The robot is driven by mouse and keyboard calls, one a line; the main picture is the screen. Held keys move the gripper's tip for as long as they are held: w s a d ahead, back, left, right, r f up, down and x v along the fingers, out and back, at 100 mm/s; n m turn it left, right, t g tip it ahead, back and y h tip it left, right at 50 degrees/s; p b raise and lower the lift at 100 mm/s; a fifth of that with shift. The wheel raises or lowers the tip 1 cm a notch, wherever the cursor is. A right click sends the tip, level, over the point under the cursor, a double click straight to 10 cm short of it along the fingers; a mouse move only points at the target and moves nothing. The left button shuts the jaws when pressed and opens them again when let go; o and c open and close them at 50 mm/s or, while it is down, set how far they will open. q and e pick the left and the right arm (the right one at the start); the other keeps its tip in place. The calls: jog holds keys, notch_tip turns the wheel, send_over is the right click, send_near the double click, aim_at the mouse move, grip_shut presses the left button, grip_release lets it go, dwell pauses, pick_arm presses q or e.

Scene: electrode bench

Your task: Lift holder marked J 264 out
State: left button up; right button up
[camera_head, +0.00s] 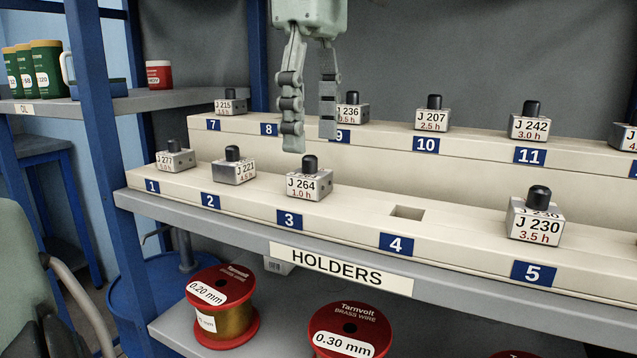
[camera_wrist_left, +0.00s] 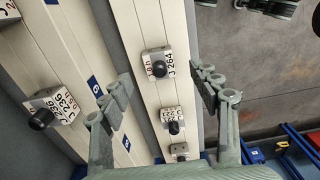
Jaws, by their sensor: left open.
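The holder marked J 264 (camera_head: 309,187) is a small pale metal block with a black knob, labelled 1.0 h, sitting upright in slot 3 of the front row. It also shows in the left wrist view (camera_wrist_left: 156,54). My left gripper (camera_head: 311,142) is open and points down above and slightly behind this holder in the head view. In the left wrist view its two fingers (camera_wrist_left: 160,78) are spread wide with the holder between and beyond them. Nothing is held.
The J 221 holder (camera_head: 234,172) stands to the left in slot 2. Slot 4 is an empty square hole (camera_head: 407,212). A J 230 holder (camera_head: 535,224) stands in slot 5. The raised back row (camera_head: 380,134) carries several more holders. Wire spools (camera_head: 222,305) sit below.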

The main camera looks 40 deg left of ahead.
aim_at(310, 156)
pick_arm(q)
jog(key=f, duration=0.5)
jog(key=shift+a+f, duration=0.2)
jog(key=shift+a, duration=0.05)
jog(key=shift+r, duration=0.1)
grip_shut()
